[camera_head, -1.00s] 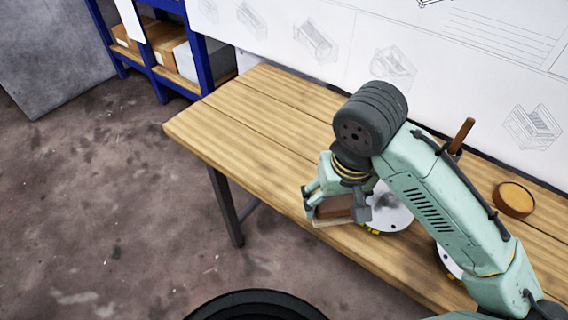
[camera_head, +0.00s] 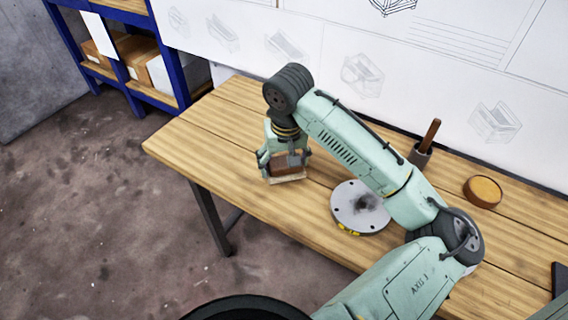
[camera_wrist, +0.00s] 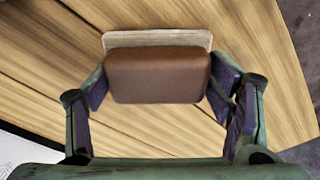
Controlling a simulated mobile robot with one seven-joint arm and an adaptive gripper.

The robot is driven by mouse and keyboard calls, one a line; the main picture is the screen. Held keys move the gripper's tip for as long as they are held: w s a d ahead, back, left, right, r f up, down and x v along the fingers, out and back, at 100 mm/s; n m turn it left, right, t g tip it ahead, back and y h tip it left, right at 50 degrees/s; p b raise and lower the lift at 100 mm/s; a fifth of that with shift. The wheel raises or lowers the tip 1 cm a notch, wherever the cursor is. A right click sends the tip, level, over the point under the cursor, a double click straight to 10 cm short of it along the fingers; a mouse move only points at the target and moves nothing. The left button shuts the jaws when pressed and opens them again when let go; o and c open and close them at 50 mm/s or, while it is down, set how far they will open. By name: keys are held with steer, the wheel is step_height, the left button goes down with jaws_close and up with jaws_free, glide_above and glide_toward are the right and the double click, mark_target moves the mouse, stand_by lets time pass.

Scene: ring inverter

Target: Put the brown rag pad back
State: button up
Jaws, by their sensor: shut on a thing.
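The brown rag pad (camera_head: 287,166) has a brown block on top and a pale layer beneath. My gripper (camera_head: 284,160) is shut on it above the left part of the wooden table. In the wrist view the pad (camera_wrist: 158,75) sits between both fingers (camera_wrist: 160,95), with its pale edge (camera_wrist: 158,39) showing on the far side. Whether the pad touches the table top or hangs just above it, I cannot tell.
A round metal disc (camera_head: 350,215) with a dark smudge lies on the table (camera_head: 205,135), right of my gripper. Behind my arm stand a dark cup with a brown handle (camera_head: 431,134) and a round tan-topped container (camera_head: 484,190). The table's left end is clear.

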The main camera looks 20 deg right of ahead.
steer(key=shift+f, duration=0.85)
steer(key=shift+f, duration=0.15)
steer(key=o, duration=1.1)
